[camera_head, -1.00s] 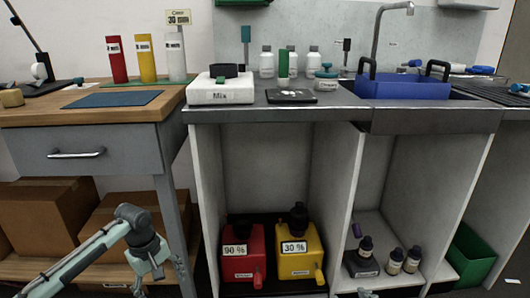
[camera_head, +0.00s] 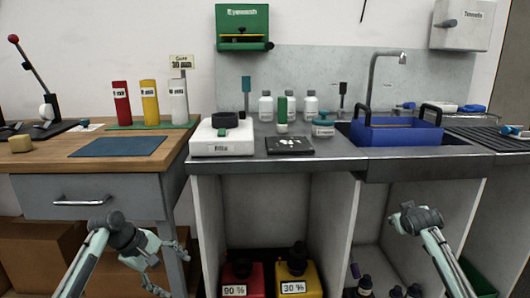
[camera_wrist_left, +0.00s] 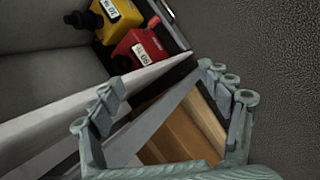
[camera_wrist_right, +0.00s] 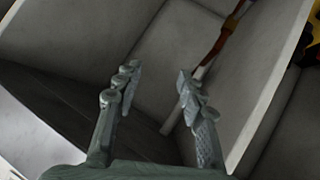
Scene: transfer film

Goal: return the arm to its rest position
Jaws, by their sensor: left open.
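My left gripper (camera_head: 165,268) hangs low in front of the wooden bench's drawer leg in the head view. In the left wrist view its fingers (camera_wrist_left: 163,95) are spread wide with nothing between them, above brown boxes (camera_wrist_left: 180,125). My right arm (camera_head: 418,222) comes in from the lower right of the head view, before the sink cabinet; its fingers cannot be made out there. In the right wrist view the right gripper's fingers (camera_wrist_right: 158,88) stand apart and empty, facing grey cabinet panels.
The wooden bench (camera_head: 40,165) with a drawer is at left. The grey counter (camera_head: 345,150) holds a white device (camera_head: 222,140), bottles and a blue basket (camera_head: 395,135). Red (camera_head: 243,282) and yellow (camera_head: 298,280) containers stand below. A green box (camera_head: 243,22) is on the wall.

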